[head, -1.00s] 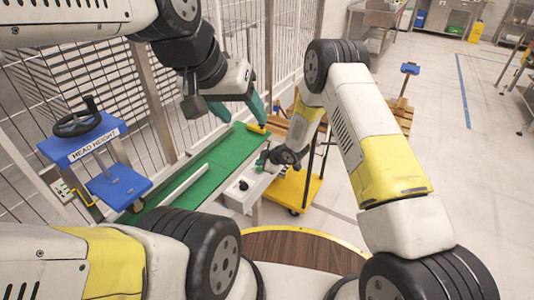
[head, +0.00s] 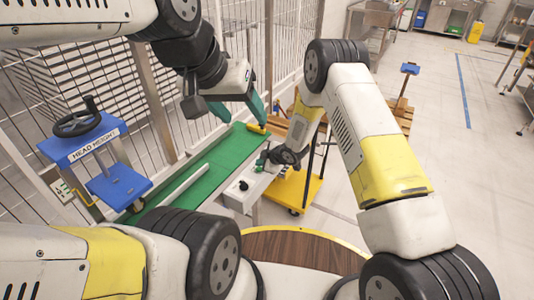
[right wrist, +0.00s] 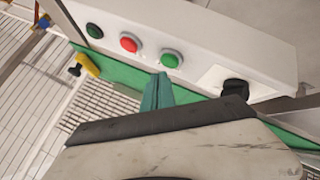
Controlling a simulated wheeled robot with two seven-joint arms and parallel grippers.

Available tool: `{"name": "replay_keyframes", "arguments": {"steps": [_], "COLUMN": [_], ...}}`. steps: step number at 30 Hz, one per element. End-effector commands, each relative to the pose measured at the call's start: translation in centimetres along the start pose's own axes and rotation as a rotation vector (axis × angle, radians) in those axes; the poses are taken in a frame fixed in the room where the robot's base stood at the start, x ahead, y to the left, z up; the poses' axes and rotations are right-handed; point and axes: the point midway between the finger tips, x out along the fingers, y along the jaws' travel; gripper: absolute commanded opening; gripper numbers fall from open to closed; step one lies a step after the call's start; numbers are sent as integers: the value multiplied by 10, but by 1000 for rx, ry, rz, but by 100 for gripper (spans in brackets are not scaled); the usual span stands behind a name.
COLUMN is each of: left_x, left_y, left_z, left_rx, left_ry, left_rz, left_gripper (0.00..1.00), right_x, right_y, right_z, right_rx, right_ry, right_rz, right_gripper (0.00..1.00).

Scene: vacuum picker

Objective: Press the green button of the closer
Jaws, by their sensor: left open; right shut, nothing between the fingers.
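The closer has a green belt bed (head: 215,160) with a white control box (head: 240,200) on its near side. In the right wrist view the white panel (right wrist: 225,40) carries a dark green button (right wrist: 94,30), a red button (right wrist: 130,43), a brighter green button (right wrist: 171,58) and a black knob (right wrist: 236,88). My right gripper (right wrist: 157,92) is shut and empty, its teal tip just below the brighter green button; contact cannot be told. It also shows beside the box in the head view (head: 262,160). My left gripper (head: 240,108) is open and empty above the belt's far end.
A blue unit (head: 118,187) with a black handwheel and a HEAD HEIGHT label stands left. A wire fence (head: 285,50) runs behind the belt. A yellow piece (head: 257,128) sits at the belt's far end. A yellow cart (head: 293,188) stands right of the box. Open floor lies right.

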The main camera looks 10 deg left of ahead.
Motion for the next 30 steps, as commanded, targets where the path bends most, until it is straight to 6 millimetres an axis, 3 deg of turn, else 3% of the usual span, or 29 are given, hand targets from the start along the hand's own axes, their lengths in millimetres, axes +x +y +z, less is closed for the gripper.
{"name": "replay_keyframes", "arguments": {"steps": [30], "left_x": [0], "left_y": [0], "left_z": [0], "left_rx": [0], "left_ry": [0], "left_rz": [0], "left_gripper": [59], "right_x": [6], "right_y": [-4], "right_z": [4], "right_rx": [1], "right_ry": [0], "right_rz": [1], "right_gripper": [0]}}
